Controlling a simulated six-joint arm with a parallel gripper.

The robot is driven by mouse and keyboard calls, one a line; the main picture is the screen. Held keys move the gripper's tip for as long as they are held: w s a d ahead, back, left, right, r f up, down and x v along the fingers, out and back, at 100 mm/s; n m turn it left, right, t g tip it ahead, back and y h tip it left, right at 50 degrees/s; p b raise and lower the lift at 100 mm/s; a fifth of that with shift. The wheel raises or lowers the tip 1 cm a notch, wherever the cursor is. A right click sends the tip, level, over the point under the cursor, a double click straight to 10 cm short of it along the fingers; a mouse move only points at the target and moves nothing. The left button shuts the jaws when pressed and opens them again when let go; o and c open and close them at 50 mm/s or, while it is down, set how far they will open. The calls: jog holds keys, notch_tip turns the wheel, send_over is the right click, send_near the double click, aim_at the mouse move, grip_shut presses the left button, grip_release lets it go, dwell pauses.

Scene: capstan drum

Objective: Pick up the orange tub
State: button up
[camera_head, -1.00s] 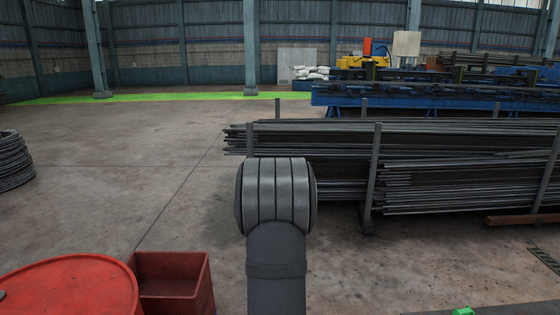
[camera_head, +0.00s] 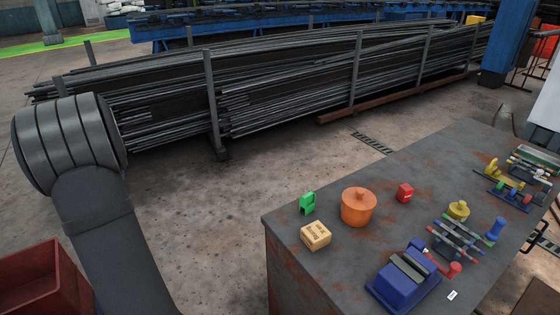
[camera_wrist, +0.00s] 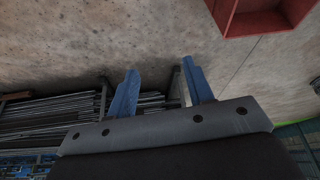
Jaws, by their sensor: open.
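In the head view my arm rises at the left, well away from the tub, and the gripper itself is out of sight.
Close around the tub are a green item (camera_head: 307,203), a cardboard box (camera_head: 316,236) and a red block (camera_head: 405,193). A blue vise-like tool (camera_head: 405,278) sits in front. Several tools stand farther right. A red bin (camera_head: 40,280) is at lower left; racked bars (camera_head: 290,90) lie behind.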

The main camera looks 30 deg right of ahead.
jog(key=s+d+f+m+t+h, duration=0.2)
jog(key=d+m+t, duration=0.15)
jog(key=d, duration=1.05)
jog(key=s+d+f+m+t+h, duration=0.1)
jog(key=s+d+m+t+h, duration=0.3)
jog(key=d, duration=1)
jog(key=m+g+h, duration=0.9)
jog(key=m+g, duration=0.3)
send_near(358, 192)
jog(key=x, duration=0.4)
jog(key=shift+w+d+f, duration=0.1)
jog(key=shift+d+f, duration=0.05)
jog(key=shift+d, duration=0.2)
jog(key=shift+x, duration=3.2)
grip_shut()
